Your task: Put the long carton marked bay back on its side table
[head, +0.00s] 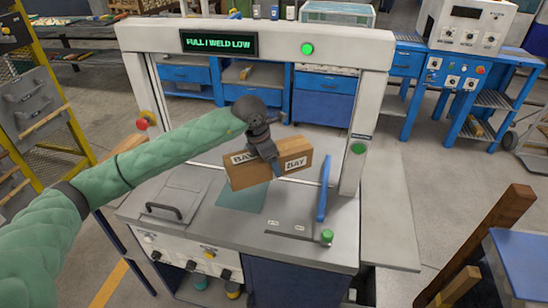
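The long brown carton (242,177), marked BAY on two labels, is in the head view over the machine's grey worktop (205,226). My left gripper (267,158) reaches over the middle of the carton from above, and its fingers appear shut on it. The carton looks slightly tilted, right end higher, and seems to be held above the teal pad (241,199). The far finger is hidden. A grey side surface (391,215) stands right of the machine, and part of a wooden-topped surface (128,146) shows at its left. My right gripper is out of view.
The machine's white frame (375,110) stands around the worktop, with a display reading FULL / WELD LOW (219,43). A blue upright plate (323,188) and green button (326,237) are right of the carton. A wooden post (502,220) stands at lower right. The grey side surface is bare.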

